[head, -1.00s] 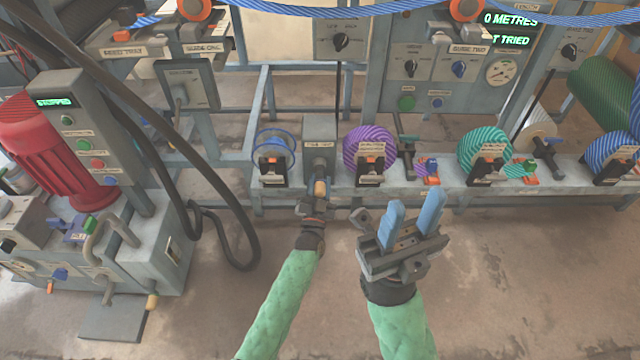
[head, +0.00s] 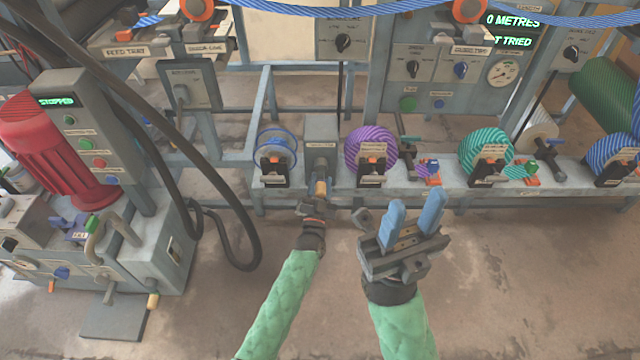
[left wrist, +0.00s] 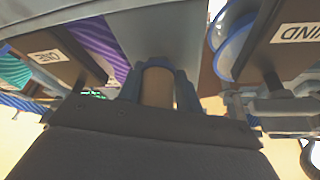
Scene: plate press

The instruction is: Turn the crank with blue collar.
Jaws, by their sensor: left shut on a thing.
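A grey box (head: 321,130) with a crank on its front stands on the bench rail between the blue-rimmed spool and the purple coil. The crank's tan handle (head: 321,187) points down toward me. My left gripper (head: 318,197) is shut on this handle. In the left wrist view, its blue fingers lie on both sides of the tan handle (left wrist: 157,88).
The blue-rimmed spool (head: 277,147) and purple coil (head: 370,148) flank the crank box closely. Another tan handle (head: 152,300) hangs on the machine at lower left. A black hose (head: 245,255) loops left of my left arm. The floor in front is clear.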

